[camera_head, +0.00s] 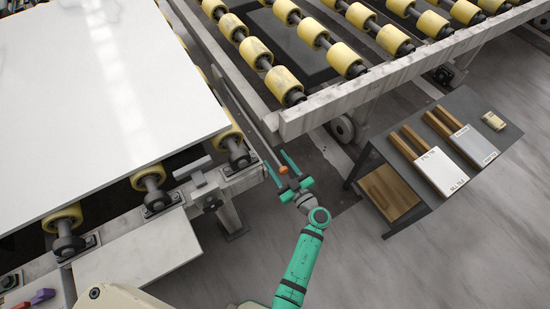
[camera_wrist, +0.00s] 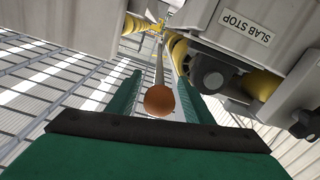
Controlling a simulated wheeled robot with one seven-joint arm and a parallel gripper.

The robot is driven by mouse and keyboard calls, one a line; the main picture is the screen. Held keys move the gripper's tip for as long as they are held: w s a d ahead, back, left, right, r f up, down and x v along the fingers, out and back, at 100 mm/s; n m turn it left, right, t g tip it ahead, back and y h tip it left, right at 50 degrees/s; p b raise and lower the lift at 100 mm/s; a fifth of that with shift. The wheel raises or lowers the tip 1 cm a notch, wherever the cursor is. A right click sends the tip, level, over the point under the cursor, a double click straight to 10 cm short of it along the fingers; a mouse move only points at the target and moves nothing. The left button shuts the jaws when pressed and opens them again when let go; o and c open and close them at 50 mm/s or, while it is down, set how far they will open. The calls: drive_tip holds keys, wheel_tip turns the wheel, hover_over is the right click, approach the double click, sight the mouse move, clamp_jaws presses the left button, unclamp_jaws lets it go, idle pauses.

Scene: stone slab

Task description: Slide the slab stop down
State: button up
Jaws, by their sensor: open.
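The slab stop is a long thin metal bar (camera_head: 236,104) with an orange-brown knob at its end, rising at a tilt between the slab table and the roller frame. In the wrist view the round knob (camera_wrist: 159,101) lies between my two green fingers, with the bar (camera_wrist: 160,62) running away behind it. A "SLAB STOP" label (camera_wrist: 245,27) is on the grey frame at upper right. My gripper (camera_head: 277,166) is open, its fingers on either side of the knob in the head view. I cannot tell whether either finger touches it.
A white slab (camera_head: 100,90) lies on yellow rollers at left. A second roller frame (camera_head: 390,80) stands at upper right. A dark side table (camera_head: 452,150) with sample boards stands right of my arm. Floor (camera_head: 400,260) is clear at lower right.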

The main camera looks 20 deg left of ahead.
drive_tip(key=shift+x, duration=1.05)
